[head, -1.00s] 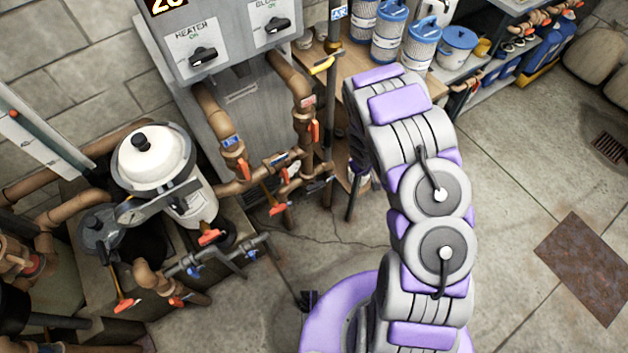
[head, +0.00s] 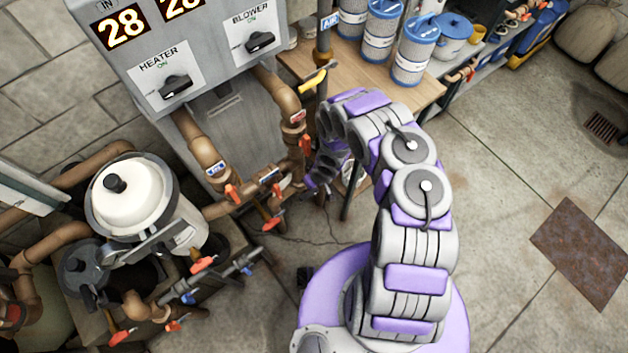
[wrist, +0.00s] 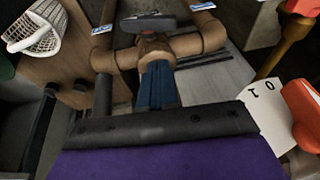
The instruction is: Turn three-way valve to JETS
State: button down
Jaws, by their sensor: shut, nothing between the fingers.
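In the wrist view a brown pipe junction (wrist: 172,46), which looks like the three-way valve, has a flat grey handle (wrist: 148,22) on top. Small blue-and-white labels sit on the pipes at both sides; I cannot read them. My gripper's dark blue fingers (wrist: 157,86) are shut and empty, pointing at the junction from just in front. Whether they touch it I cannot tell. In the head view my gripper (head: 310,187) is low beside the pipe cluster (head: 268,186) under the heater cabinet; my arm partly hides this area.
A grey cabinet (head: 215,115) with HEATER and BLOWER knobs stands above the pipes. A white-lidded filter (head: 130,195) stands at left, near several orange-handled valves. A wooden bench (head: 345,75) carries blue-topped cartridges. The floor at right is open, with a rusty plate (head: 580,252).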

aim_at(303, 195)
jog(key=b+x, duration=0.1)
jog(key=x, duration=0.2)
jog(key=b+x, duration=0.1)
jog(key=x, duration=0.2)
jog(key=s+b+x, duration=0.1)
jog(key=x, duration=0.1)
jog(key=shift+d+f, duration=0.1)
jog(key=shift+f, duration=0.45)
jog(key=shift+s+a+f, duration=0.1)
jog(key=shift+a+f, duration=0.2)
jog(key=shift+a, duration=0.25)
jog(key=shift+s+d+b, duration=0.15)
jog(key=shift+d+b, duration=0.05)
jog(key=shift+b, duration=0.2)
